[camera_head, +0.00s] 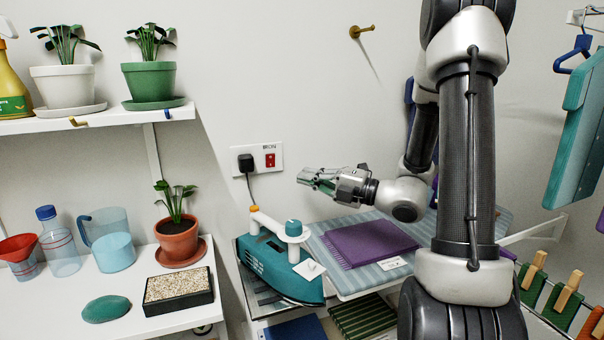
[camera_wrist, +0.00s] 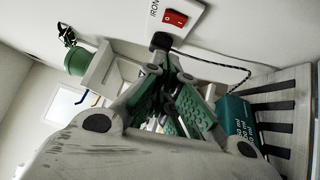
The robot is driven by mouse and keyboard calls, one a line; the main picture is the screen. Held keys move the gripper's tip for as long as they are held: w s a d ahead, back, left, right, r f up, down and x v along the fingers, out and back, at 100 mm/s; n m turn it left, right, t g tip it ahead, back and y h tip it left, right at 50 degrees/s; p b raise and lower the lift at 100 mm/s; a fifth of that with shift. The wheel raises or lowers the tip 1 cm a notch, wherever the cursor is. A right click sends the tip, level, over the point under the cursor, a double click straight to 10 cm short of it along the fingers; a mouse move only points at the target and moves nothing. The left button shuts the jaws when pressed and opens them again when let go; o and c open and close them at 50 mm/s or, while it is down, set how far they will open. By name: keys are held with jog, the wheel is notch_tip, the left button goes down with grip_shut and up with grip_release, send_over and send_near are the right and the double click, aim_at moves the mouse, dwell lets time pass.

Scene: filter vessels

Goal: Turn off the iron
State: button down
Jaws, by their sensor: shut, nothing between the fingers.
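The teal iron (camera_head: 275,274) with a white handle rests on a metal rest at the left of the ironing board. A wall plate labelled IRON holds a red rocker switch (camera_head: 270,160), which also shows in the wrist view (camera_wrist: 174,18) with I and O marks. I cannot tell which side is pressed in. A black plug (camera_head: 246,163) with a cord sits in the socket left of the switch. My gripper (camera_head: 301,177) is shut and empty, pointing left, right of and slightly below the switch in the head view. In the wrist view its fingertips (camera_wrist: 168,58) appear below the plate.
The striped ironing board (camera_head: 340,282) holds a folded purple cloth (camera_head: 368,243). At left are shelves with potted plants, a jug (camera_head: 112,240), a bottle (camera_head: 62,245) and a tray of grains (camera_head: 179,288). A wall peg (camera_head: 361,31) sticks out above. Wall around the switch is clear.

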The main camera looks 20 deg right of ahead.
aim_at(277, 161)
jog(key=w+a, duration=0.2)
jog(key=w, duration=0.1)
jog(key=w+a, duration=0.1)
jog(key=w, duration=0.2)
jog(key=w+a+r, duration=0.1)
jog(key=w+a, duration=0.1)
jog(key=w, duration=0.1)
jog(key=shift+w+a+r, duration=0.1)
jog(key=shift+w+a, duration=0.2)
jog(key=shift+a, duration=0.05)
jog(key=shift+w+r, duration=0.2)
jog(key=shift+w, duration=0.1)
jog(key=shift+s, duration=0.1)
